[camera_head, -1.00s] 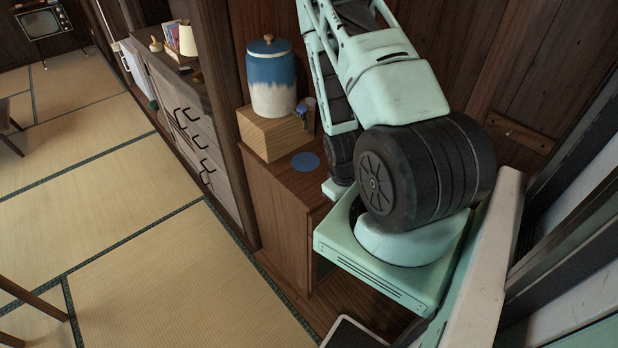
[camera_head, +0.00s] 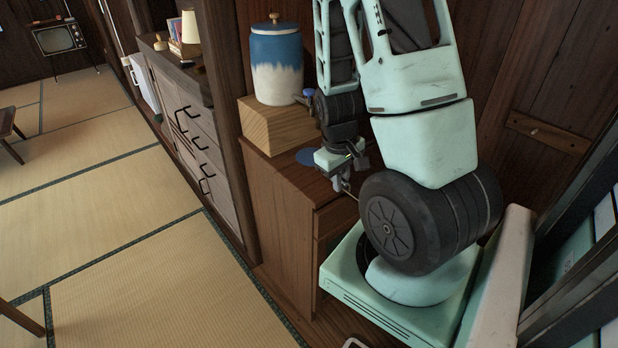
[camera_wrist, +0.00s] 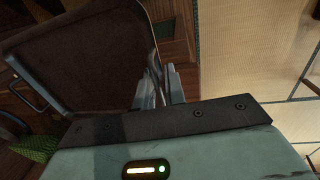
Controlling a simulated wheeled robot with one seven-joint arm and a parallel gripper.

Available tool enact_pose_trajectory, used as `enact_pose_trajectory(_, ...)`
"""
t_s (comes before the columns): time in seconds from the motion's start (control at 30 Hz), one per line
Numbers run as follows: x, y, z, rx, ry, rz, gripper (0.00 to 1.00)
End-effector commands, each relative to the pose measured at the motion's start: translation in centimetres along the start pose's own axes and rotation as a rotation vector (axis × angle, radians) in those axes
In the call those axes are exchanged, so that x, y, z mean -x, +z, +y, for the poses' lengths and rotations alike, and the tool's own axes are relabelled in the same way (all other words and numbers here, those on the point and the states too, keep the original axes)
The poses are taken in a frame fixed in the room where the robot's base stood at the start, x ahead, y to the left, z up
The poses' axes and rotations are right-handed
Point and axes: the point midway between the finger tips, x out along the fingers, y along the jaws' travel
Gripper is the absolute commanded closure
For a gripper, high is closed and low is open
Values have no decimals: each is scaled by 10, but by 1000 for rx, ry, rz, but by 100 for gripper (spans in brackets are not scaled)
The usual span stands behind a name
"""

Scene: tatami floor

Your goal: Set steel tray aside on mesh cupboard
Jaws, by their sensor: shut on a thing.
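The steel tray (camera_wrist: 85,50) shows in the wrist view as a broad, dark brownish pan with a thin grey rim and a bar handle at its left. My gripper (camera_wrist: 156,78) is shut on its near right rim. In the head view my gripper (camera_head: 345,184) is low beside the front of a wooden cabinet, partly hidden by my arm. I cannot make out the tray there. I cannot identify a mesh cupboard in either view.
The wooden cabinet (camera_head: 285,225) bears a wooden block (camera_head: 277,126) with a blue-and-white jar (camera_head: 276,65) and a flat blue disc (camera_head: 308,157). A grey drawer chest (camera_head: 185,130) stands farther left. Open tatami (camera_head: 120,215) lies left. A green patterned thing (camera_wrist: 40,148) shows in the wrist view.

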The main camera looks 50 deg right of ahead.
Motion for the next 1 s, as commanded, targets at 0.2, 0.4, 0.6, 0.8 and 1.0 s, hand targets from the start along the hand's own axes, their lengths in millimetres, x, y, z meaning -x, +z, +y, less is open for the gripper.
enact_pose_trajectory(0.2, 2, -45, 1, 4, 2, 1, 100)
enact_pose_trajectory(0.4, 2, -90, 0, 3, 2, 2, 100)
enact_pose_trajectory(0.6, 1, -117, 1, 1, 1, 1, 100)
enact_pose_trajectory(0.8, -16, -119, -2, 0, 0, -4, 100)
enact_pose_trajectory(1.0, -34, -120, -4, 0, 0, -1, 100)
